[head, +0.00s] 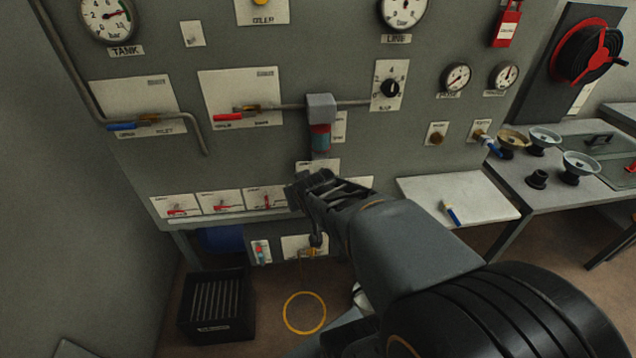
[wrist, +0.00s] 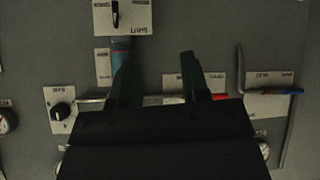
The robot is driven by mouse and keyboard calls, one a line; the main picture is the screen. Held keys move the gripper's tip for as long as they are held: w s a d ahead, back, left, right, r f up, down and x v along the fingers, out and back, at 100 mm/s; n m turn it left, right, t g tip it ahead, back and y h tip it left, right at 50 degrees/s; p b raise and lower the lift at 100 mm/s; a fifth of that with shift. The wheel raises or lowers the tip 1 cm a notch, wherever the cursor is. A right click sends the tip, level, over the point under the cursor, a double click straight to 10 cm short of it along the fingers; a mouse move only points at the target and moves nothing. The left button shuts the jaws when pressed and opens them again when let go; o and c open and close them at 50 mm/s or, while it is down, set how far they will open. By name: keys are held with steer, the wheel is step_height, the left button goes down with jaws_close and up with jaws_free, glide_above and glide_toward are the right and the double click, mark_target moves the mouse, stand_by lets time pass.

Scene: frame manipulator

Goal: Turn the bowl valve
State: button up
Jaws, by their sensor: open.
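The wrist view is turned over and shows this plate (wrist: 137,19) at the top, with a small dark lever (wrist: 115,14) standing along the picture's vertical. I cannot read a bowl valve name on it. My gripper (wrist: 156,62) is open and empty. Its left finger overlaps the bowl in the wrist view; contact cannot be told.
Red-handled (head: 229,116) and blue-handled (head: 122,126) valves sit left of the bowl, and a black knob (head: 390,88) to its right. Red-lever plates (head: 221,203) line the lower left. A white shelf (head: 470,190) juts out at right. A black crate (head: 215,310) stands below.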

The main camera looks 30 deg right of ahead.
steer(key=w+d+f+t+h+b, duration=0.2)
steer(key=w+d+f+t+b, duration=0.15)
steer(key=d+f, duration=0.3)
steer(key=t+b, duration=0.5)
glide_toward(323, 171)
steer(key=shift+m, duration=0.4)
steer(key=x, duration=0.7)
steer(key=f+x, duration=0.1)
steer(key=x, duration=0.2)
steer(key=shift+w+d+p, duration=0.25)
steer(key=shift+w+p, duration=0.05)
steer(key=shift+w, duration=0.05)
steer(key=shift+c, duration=0.4)
jaws_close()
